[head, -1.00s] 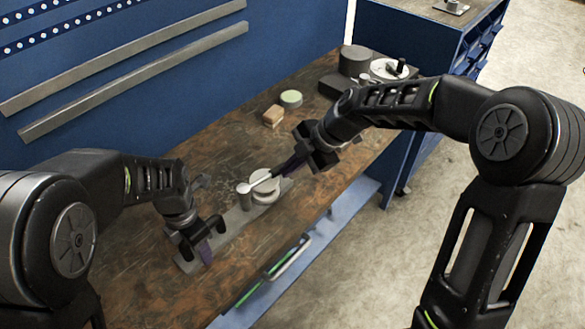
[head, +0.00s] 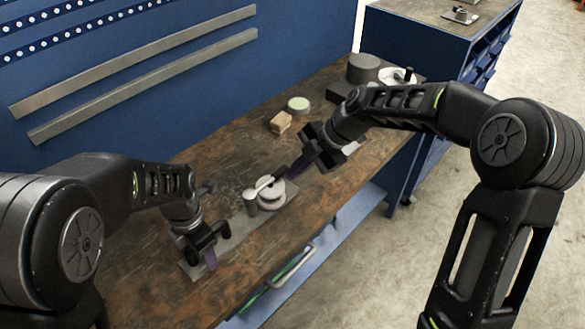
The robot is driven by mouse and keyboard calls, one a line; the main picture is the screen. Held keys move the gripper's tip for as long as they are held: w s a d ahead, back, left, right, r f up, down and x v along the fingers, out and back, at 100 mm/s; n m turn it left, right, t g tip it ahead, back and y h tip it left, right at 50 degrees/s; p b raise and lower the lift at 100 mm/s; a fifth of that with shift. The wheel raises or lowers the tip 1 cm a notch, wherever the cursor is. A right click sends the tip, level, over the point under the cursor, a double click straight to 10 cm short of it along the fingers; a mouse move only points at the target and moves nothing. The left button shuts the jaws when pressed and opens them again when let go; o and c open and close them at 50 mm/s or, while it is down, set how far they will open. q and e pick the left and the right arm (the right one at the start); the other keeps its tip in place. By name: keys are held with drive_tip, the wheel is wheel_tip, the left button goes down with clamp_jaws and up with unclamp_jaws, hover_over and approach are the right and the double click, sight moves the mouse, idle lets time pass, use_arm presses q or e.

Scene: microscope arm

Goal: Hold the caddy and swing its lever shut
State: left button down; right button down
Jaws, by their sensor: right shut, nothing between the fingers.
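The caddy is a long grey base plate (head: 232,238) on the workbench, carrying a pale round disc (head: 271,190) and a short upright post (head: 250,202). Its lever (head: 264,182) runs from the post over the far edge of the disc, pointing toward my right gripper, and ends in a dark grip (head: 281,171). My left gripper (head: 210,262) is down at the near left end of the plate; its fingertips are too small and hidden to tell its jaws.
A small wooden block (head: 281,123) and a green-topped round tin (head: 298,104) stand behind the caddy. A dark cylinder (head: 363,68) and a white dial (head: 397,76) stand at the far right end. A blue wall (head: 200,95) closes the back.

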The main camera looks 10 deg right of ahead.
drive_tip(key=s+v, duration=0.1)
drive_tip(key=v, duration=1)
drive_tip(key=shift+s+d, duration=0.35)
drive_tip(key=shift+d, duration=0.15)
drive_tip(key=shift+f, duration=0.1)
use_arm(q)
drive_tip(key=shift+c, duration=2.2)
unclamp_jaws()
drive_tip(key=shift+r, duration=0.1)
wheel_tip(320, 180, up, 12)
drive_tip(key=shift+f, duration=0.1)
